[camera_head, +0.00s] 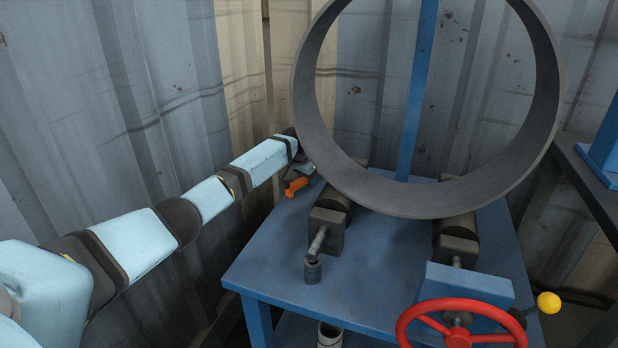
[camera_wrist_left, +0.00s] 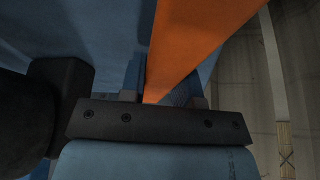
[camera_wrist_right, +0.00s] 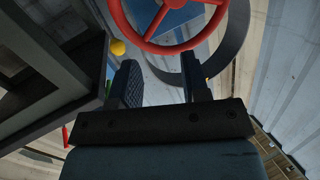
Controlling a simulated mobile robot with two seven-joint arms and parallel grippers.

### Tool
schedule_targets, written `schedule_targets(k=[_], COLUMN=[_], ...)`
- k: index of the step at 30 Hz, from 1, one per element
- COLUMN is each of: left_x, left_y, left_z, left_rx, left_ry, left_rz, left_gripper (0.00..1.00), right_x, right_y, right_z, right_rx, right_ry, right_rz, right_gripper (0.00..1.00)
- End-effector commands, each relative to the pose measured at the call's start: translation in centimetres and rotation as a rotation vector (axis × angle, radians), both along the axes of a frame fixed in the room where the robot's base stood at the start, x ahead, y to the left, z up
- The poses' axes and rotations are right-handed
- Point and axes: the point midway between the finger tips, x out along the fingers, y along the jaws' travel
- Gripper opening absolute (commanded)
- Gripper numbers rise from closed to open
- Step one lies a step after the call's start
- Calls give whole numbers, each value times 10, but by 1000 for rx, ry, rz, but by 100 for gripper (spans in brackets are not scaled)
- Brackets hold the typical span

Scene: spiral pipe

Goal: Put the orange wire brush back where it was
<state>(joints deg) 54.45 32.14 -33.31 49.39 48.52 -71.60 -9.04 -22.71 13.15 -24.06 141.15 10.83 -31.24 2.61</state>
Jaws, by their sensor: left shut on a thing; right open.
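The orange wire brush (camera_head: 296,187) is at the far left corner of the blue table (camera_head: 365,285), beside the left end of the roller block. My left gripper (camera_head: 303,172) is shut on its orange handle, which also fills the top of the left wrist view (camera_wrist_left: 195,45). The brush's bristles are not visible, and I cannot tell whether it touches the tabletop. My right gripper (camera_wrist_right: 160,90) is open and empty in the right wrist view, with the red handwheel beyond its fingers. It is outside the head view.
A large grey pipe ring (camera_head: 305,100) stands on dark rollers (camera_head: 328,222) on the table. A red handwheel (camera_head: 405,330) and yellow knob (camera_head: 549,302) are at the front right. Corrugated walls (camera_head: 150,120) close in behind and left. The front left tabletop is clear.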

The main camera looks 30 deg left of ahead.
Motion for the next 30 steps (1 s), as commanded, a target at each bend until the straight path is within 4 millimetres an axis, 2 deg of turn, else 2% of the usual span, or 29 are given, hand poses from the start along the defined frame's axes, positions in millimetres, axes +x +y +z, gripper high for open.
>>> schedule_targets(k=[6,7,9,10,25,30], left_x=[-1,-1,-2,-2,-3,-2], left_y=[-1,-1,-1,-1,-6,-5], left_z=[-9,-10,-11,-12,-16,-7], left_rx=[-2,0,-1,-1,-3,-1], left_ry=[4,5,7,7,17,14], left_rz=[0,0,-1,-1,-7,-7], left_gripper=[7,34,50,55,55,55], right_x=[-1,-1,-2,-2,-2,-2], right_y=[1,1,1,1,1,0], right_z=[2,1,0,-1,-3,-9], right_rx=[10,12,12,12,11,1], right_ry=[13,15,18,18,22,10], right_rz=[2,1,2,2,-1,-4], right_gripper=[43,43,43,43,43,43])
